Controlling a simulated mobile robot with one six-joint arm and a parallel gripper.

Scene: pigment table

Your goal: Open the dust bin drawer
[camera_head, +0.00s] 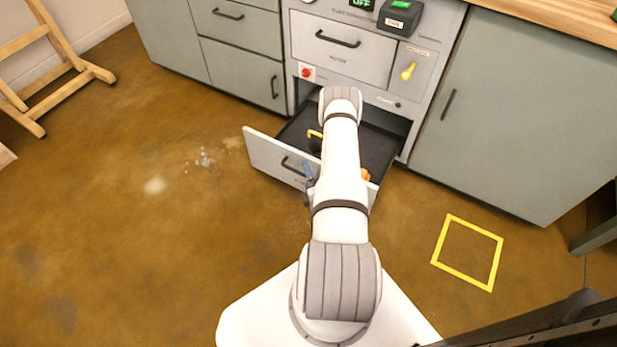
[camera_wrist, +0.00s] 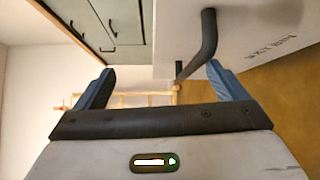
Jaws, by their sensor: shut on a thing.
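The dust bin drawer (camera_head: 262,152) is the low, pale-fronted drawer at the bottom of the grey cabinet. It stands well pulled out, and its dark interior (camera_head: 378,150) shows beside my arm. Its black bar handle (camera_head: 291,167) is on the front face, partly hidden by my gripper. My gripper (camera_head: 308,172) is at this handle, its blue fingers partly hidden by the arm. The contact itself is not clearly shown.
A wider drawer (camera_head: 338,50) with a black handle sits above, beside a panel with a yellow knob (camera_head: 407,72). Green cabinets (camera_head: 520,110) flank the unit. A wooden easel (camera_head: 60,65) stands at left. A yellow square (camera_head: 467,252) marks the floor at right. Floor left of the drawer is mostly clear.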

